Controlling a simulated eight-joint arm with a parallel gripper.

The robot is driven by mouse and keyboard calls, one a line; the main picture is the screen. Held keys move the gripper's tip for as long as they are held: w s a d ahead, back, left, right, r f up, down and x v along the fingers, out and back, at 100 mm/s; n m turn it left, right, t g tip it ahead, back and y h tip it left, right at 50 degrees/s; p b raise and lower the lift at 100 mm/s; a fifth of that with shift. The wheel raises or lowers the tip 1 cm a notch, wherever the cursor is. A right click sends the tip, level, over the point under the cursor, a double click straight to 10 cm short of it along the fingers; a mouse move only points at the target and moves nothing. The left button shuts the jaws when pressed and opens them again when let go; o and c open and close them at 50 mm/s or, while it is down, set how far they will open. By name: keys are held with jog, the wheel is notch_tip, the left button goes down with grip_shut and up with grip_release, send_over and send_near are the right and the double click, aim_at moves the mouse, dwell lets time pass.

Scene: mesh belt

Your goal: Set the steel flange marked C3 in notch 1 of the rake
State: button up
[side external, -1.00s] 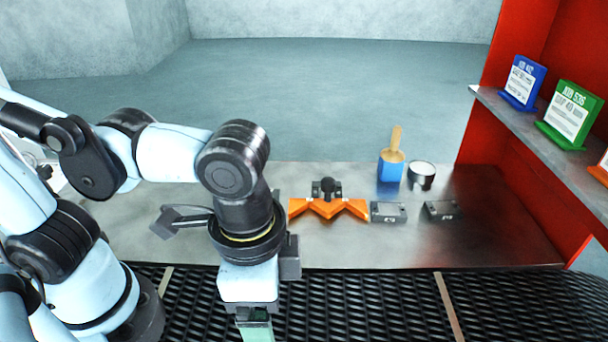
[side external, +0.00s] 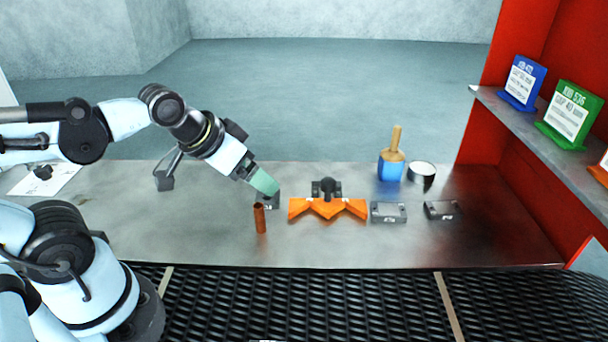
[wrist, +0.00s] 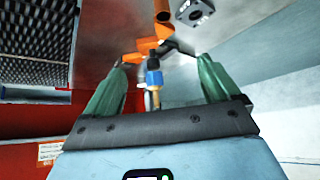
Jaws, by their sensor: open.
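The orange rake (side external: 328,209), with its notches facing the belt, stands on the steel table; I see nothing seated in it. Two grey steel blocks (side external: 388,212) and (side external: 440,210) lie to its right. Another grey block (side external: 268,203) lies left of the rake, partly hidden behind my gripper (side external: 266,185). In the wrist view a square steel flange with a round hole (wrist: 195,12) shows at the top edge, beyond the fingertips. The block markings are too small to read surely. My gripper (wrist: 165,62) is open, with nothing between its green fingers.
A copper tube (side external: 260,218) stands just in front of the left block. A blue pot with a brush (side external: 391,165) and a round tin (side external: 422,174) stand behind. The black mesh belt (side external: 350,300) runs along the front. A red shelf unit (side external: 515,205) bounds the right.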

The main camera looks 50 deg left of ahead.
jog(key=shift+d, duration=0.1)
jog(key=s+d+f+m+g+h, duration=0.1)
jog(key=s+d+m+g, duration=0.2)
jog(key=s+d+m, duration=0.5)
jog(key=s+d+f+m+g, duration=0.1)
jog(key=s+d+g, duration=0.2)
jog(key=s+d, duration=0.6)
jog(key=shift+w+d+f, duration=0.45)
jog(key=shift+d+f, duration=0.05)
jog(key=shift+f, duration=0.5)
jog(key=shift+w+d+f, duration=0.45)
jog(key=shift+f, duration=0.55)
jog(key=shift+w+d+f, duration=0.45)
jog(key=shift+d+f, duration=0.05)
jog(key=shift+f, duration=0.5)
jog(key=shift+d+f, duration=0.15)
jog(key=shift+f, duration=2.65)
jog(key=c, duration=1.5)
